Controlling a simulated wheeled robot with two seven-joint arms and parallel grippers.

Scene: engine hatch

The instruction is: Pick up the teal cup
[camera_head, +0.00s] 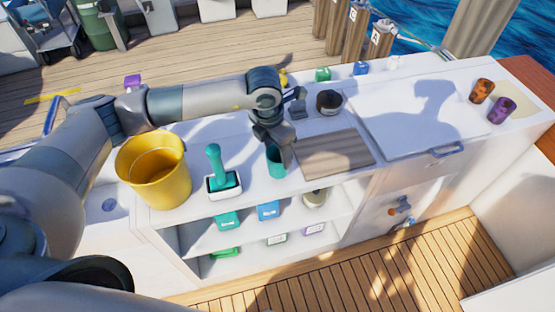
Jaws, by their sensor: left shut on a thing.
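The teal cup (276,166) is on or just above the white counter, near its front edge and left of the brown slatted board. I cannot tell whether its base touches the counter. My left gripper (280,150) reaches down from above and is shut on the cup. The fingers and wrist hide part of its rim. My right gripper is not in view.
A yellow bucket (155,175) and a teal-handled tool in a tray (222,180) stand left of the cup. The brown slatted board (338,155) and a white hatch lid (415,120) lie to the right.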

